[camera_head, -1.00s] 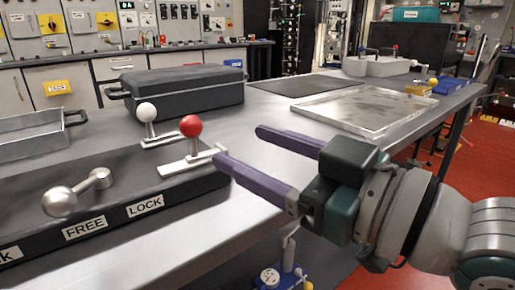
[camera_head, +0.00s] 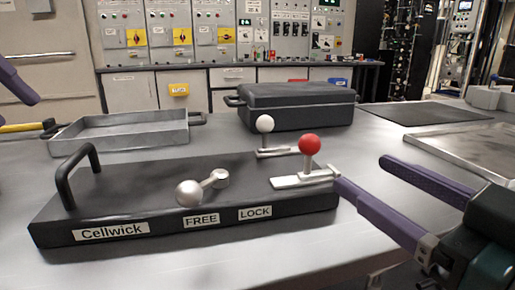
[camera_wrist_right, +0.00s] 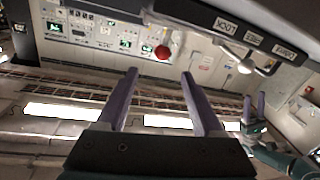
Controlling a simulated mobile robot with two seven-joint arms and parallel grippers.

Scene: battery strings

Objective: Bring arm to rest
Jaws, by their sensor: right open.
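My right gripper (camera_head: 361,172) is open and empty at the right end of the black Cellwick board (camera_head: 130,180). In the head view its lower fingertip overlaps the end of the metal slide under the red knob (camera_head: 309,145); I cannot tell whether they touch. The red knob also shows between the fingers' far ends in the right wrist view (camera_wrist_right: 162,52). A white knob (camera_head: 264,124) stands behind it. A silver ball-ended handle (camera_head: 189,192) lies near the FREE label.
A grey metal tray (camera_head: 125,132) and a dark lidded case (camera_head: 297,106) stand behind the board. A flat metal tray (camera_head: 465,145) lies at the right. The bench (camera_head: 230,270) is clear in front of the board. Control cabinets line the back wall.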

